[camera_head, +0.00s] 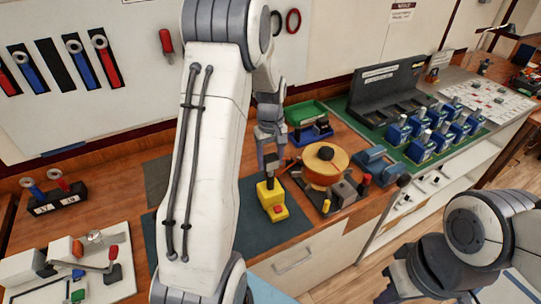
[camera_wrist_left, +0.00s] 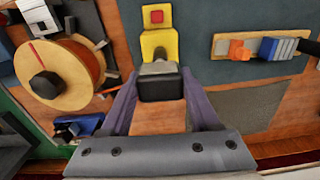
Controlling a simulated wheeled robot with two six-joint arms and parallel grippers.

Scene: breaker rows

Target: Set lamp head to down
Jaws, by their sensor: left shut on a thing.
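The lamp is a small yellow unit (camera_head: 270,197) with a red button on its base. It stands on the dark mat, and its yellow base (camera_wrist_left: 158,42) also shows in the left wrist view. Its black block-shaped lamp head (camera_wrist_left: 160,86) is at the end nearest my wrist camera. My left gripper (camera_wrist_left: 160,92) has its two purple-grey fingers on either side of the head and is shut on it. In the head view my left gripper (camera_head: 269,152) comes down from behind onto the top of the lamp.
An orange-and-tan reel (camera_head: 325,165) stands close right of the lamp, with a green bin (camera_head: 305,112) behind. Blue breaker units (camera_head: 422,148) fill the right bench. A white board with a red-handled clamp (camera_head: 110,265) lies at the left. The dark mat (camera_head: 295,228) has bare room in front.

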